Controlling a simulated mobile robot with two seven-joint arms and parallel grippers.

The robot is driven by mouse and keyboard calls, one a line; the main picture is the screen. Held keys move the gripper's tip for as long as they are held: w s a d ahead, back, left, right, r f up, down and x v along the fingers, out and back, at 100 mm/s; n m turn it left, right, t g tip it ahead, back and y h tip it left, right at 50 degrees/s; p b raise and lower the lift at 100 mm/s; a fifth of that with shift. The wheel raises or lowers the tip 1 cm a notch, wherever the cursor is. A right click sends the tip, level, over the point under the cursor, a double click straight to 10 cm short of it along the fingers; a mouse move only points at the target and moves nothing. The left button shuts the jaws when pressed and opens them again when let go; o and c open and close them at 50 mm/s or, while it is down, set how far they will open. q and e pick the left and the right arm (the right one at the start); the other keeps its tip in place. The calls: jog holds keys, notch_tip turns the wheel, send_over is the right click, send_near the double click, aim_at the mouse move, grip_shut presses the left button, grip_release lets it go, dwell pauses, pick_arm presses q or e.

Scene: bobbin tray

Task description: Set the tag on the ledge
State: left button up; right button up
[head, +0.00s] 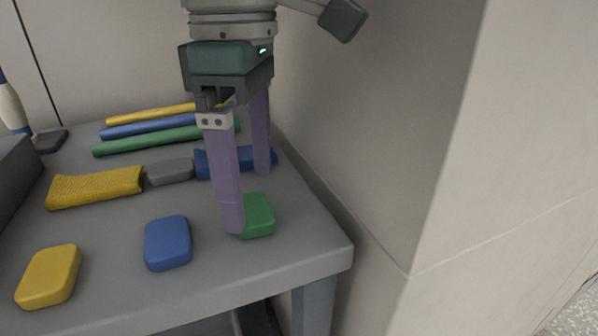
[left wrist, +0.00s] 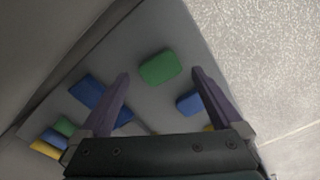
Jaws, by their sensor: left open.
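My left gripper (head: 248,200) is open, with its two purple fingers pointing down over the table. One finger partly covers a small green rounded block (head: 261,216) near the table's right edge. In the left wrist view the green block (left wrist: 160,67) shows between the fingertips (left wrist: 160,73), with nothing held. A blue block (head: 168,243) and a yellow block (head: 49,276) lie to its left. I cannot tell which piece is the tag, and no ledge is clearly identifiable. My right gripper is not in view.
The grey table (head: 110,299) stands against a pale wall (head: 400,130) on the right. A yellow-grey-blue handled piece (head: 95,187) lies behind the blocks. Green (head: 150,141), blue and yellow rods lie farther back. A dark box edge (head: 17,180) is at far left.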

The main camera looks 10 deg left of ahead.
aim_at(252, 214)
pick_arm(q)
notch_tip(252, 214, down, 3)
jog(key=shift+r, duration=0.2)
jog(key=c, duration=1.3)
jog(key=shift+r, duration=0.1)
jog(key=shift+c, duration=0.2)
jog(key=shift+a+r, duration=0.1)
